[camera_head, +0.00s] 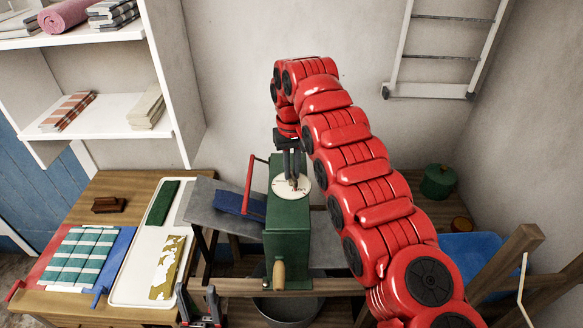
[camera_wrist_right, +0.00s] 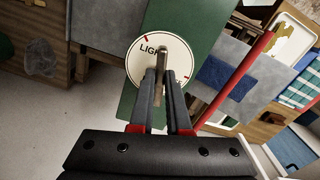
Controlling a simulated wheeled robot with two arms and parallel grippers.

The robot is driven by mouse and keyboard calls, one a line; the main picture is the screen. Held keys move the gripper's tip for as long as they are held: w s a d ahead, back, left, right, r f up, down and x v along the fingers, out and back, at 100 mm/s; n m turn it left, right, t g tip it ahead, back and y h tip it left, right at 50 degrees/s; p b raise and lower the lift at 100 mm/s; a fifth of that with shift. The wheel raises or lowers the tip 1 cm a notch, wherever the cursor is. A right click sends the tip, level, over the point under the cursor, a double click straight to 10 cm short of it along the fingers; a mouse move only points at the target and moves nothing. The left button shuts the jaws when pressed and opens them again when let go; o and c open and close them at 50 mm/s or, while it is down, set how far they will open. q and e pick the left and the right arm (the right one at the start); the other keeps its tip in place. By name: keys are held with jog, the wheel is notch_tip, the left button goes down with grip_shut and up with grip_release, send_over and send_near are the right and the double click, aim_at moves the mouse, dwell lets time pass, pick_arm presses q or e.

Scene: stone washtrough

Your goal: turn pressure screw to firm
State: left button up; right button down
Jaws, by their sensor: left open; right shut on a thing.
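The pressure screw (camera_wrist_right: 163,48) is a slim metal bar standing at the middle of a round white dial (camera_wrist_right: 140,60). The dial lies on top of the green machine housing (camera_head: 287,228). It reads "LIGHT" and has red marks; other lettering is partly hidden by my fingers. My right gripper (camera_head: 293,180) reaches down from above the dial, and its fingers are closed on the bar in the right wrist view (camera_wrist_right: 164,78). Which mark the screw points to I cannot tell. My left gripper (camera_head: 200,307) is open and empty at the bottom edge, left of the housing.
A red lever (camera_head: 250,185) stands close left of the dial, by a dark blue cloth (camera_head: 238,203) on a grey board. A wooden-handled crank (camera_head: 279,273) is on the housing's front. A white tray (camera_head: 127,285) with cloths lies left. A blue tub (camera_head: 468,250) is right.

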jog(key=n+p, duration=0.1)
jog(key=n, duration=0.3)
jog(key=shift+d+n, duration=0.1)
jog(key=shift+n, duration=0.2)
jog(key=n+p, duration=0.1)
jog(key=n, duration=0.2)
jog(key=shift+w+n, duration=0.1)
jog(key=shift+n, duration=0.3)
jog(key=n+p, duration=0.1)
jog(key=n, duration=0.3)
jog(key=shift+w+r, duration=0.1)
jog(key=n+p, duration=0.1)
jog(key=n, duration=0.3)
jog(key=n+p, duration=0.1)
jog(key=n, duration=0.3)
jog(key=shift+n, duration=0.3)
jog(key=n+p, duration=0.1)
jog(key=n, duration=0.2)
jog(key=shift+w+n, duration=0.1)
jog(key=shift+n, duration=0.2)
jog(key=n, duration=0.4)
jog(key=shift+p, duration=0.3)
jog(key=shift+n, duration=2.2)
